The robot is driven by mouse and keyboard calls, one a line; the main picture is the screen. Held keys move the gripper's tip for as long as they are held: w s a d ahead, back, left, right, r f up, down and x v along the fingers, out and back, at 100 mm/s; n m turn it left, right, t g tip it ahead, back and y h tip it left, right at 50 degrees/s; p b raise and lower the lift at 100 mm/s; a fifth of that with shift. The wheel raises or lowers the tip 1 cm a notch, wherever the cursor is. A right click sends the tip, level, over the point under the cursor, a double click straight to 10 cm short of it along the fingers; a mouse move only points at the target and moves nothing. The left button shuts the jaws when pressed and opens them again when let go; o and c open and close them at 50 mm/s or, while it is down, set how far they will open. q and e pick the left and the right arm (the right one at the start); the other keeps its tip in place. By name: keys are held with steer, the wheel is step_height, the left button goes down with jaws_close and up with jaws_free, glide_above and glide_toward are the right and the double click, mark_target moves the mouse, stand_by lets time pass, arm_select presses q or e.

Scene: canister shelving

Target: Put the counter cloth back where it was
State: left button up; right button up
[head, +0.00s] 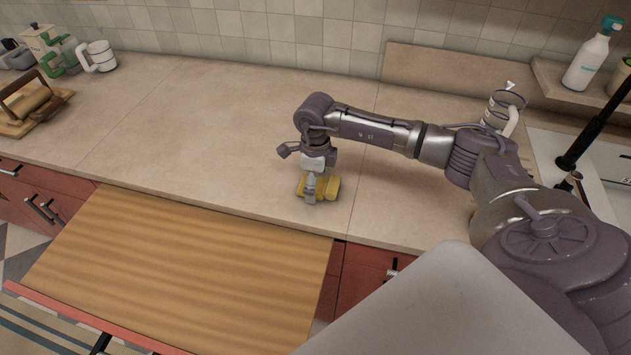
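A yellow folded counter cloth (331,187) is at the front edge of the beige counter, right of the middle of the head view. My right gripper (311,196) points down at the cloth, with a grey finger in front of it and yellow showing on both sides. The other finger is hidden, so I cannot tell whether the grip is closed on the cloth or whether the cloth is lifted. My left gripper is not in view.
A wood-toned pull-out (185,270) with a red front extends below the counter edge. A white mug (98,57) and a wooden rack (35,105) stand at the left. A spray bottle (588,62) is on a right ledge. The counter's middle is clear.

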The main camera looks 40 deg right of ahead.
steer(key=shift+r+p, duration=0.3)
steer(key=shift+r, duration=0.05)
step_height(320, 180, up, 12)
steer(key=b, duration=0.4)
steer(key=shift+f, duration=0.15)
